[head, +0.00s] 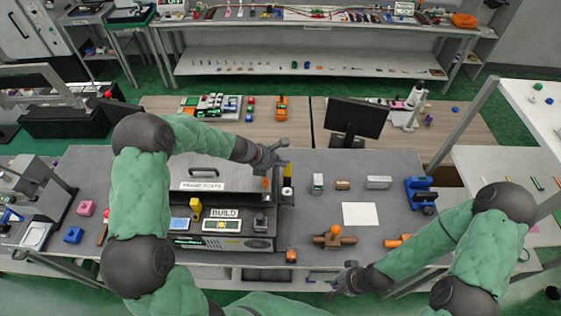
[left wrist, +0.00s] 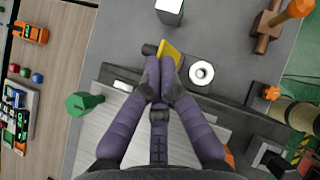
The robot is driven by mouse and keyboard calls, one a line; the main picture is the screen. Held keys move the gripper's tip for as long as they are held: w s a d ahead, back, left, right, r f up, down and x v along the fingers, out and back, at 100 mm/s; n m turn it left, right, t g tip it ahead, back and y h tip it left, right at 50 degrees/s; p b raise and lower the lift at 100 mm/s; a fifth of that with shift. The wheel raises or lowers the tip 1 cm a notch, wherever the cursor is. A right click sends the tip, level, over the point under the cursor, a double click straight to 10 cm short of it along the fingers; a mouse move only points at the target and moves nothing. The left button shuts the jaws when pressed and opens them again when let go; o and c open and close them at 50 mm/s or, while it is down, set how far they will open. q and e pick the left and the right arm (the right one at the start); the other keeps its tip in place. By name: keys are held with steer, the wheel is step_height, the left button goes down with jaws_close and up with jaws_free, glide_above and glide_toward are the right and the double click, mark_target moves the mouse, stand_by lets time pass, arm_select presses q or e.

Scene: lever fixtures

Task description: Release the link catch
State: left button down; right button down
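In the left wrist view a yellow piece (left wrist: 169,52) with a dark round end sits at the tips of my left gripper (left wrist: 161,84). Its fingers are together there, and I cannot tell whether they pinch the piece. In the head view a yellow and black part (head: 287,180) stands at the right edge of the black machine, just below my left gripper (head: 277,151). No part is clearly marked as the link catch. My right gripper (head: 345,280) is near the bench's front edge, away from the yellow part; its opening is too small to judge.
The machine (head: 215,170) carries a BUILD sign (head: 225,213). A brown fixture with an orange knob (head: 335,235), a white sheet (head: 360,214) and a blue device (head: 420,193) are on the bench to the right. A monitor (head: 355,119) stands behind. A white ring (left wrist: 202,73) is beside the left fingers.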

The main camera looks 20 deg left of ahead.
arm_select(q)
steer(key=shift+s, duration=0.15)
arm_select(e)
steer(key=shift+s, duration=0.1)
steer(key=shift+f, duration=0.15)
